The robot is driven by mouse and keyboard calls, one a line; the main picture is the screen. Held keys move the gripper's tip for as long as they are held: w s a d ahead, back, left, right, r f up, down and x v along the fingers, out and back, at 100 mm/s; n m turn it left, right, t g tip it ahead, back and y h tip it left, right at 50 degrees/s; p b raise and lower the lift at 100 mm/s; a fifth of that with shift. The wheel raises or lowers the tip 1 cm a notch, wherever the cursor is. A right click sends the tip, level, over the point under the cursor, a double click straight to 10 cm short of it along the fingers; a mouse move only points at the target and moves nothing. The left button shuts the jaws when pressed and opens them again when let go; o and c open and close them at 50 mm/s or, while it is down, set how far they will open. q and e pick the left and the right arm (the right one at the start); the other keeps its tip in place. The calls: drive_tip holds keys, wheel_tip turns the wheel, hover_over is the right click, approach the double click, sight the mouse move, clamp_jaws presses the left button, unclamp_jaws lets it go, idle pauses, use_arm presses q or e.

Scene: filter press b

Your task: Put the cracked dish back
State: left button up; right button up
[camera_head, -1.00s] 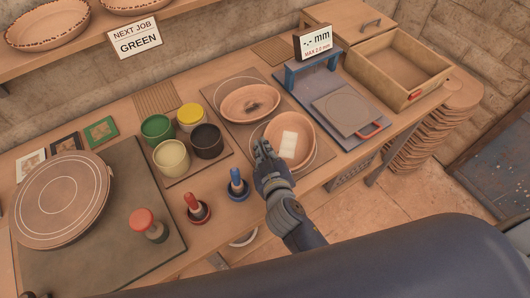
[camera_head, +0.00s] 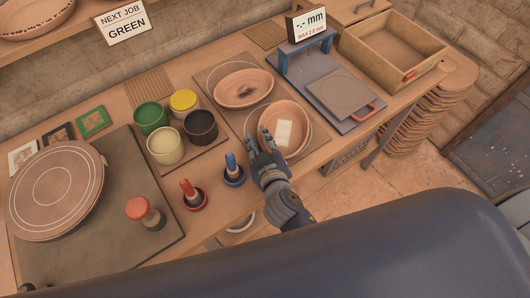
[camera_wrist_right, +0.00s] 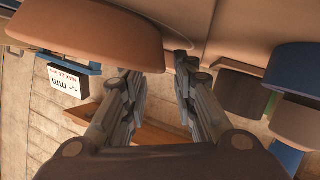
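An oval terracotta dish with dark crack-like marks (camera_head: 243,92) lies on the back of a brown board. A second terracotta dish (camera_head: 297,122) with a pale rectangular patch (camera_head: 284,133) inside is on the front ring of that board. My right gripper (camera_head: 262,140) is at this second dish's near left rim, fingers apart. In the right wrist view, the fingers (camera_wrist_right: 157,72) are spread, with the edge of a terracotta dish (camera_wrist_right: 85,32) reaching between the tips. I cannot tell whether they touch it. My left gripper is not in view.
Several paint pots stand left of the board, the black one (camera_head: 201,128) closest. Red (camera_head: 190,195) and blue (camera_head: 233,170) handled tools stand in front. A gauge with a blue frame (camera_head: 308,50) and an open wooden box (camera_head: 425,78) are at right. A "NEXT JOB GREEN" sign (camera_head: 124,22) hangs from the shelf.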

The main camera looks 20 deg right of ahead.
drive_tip(key=b+v, duration=0.2)
drive_tip(key=v, duration=0.7)
drive_tip(key=shift+s+f, duration=0.1)
drive_tip(key=shift+f, duration=0.05)
drive_tip(key=shift+r+v, duration=0.2)
drive_tip(key=shift+v, duration=0.7)
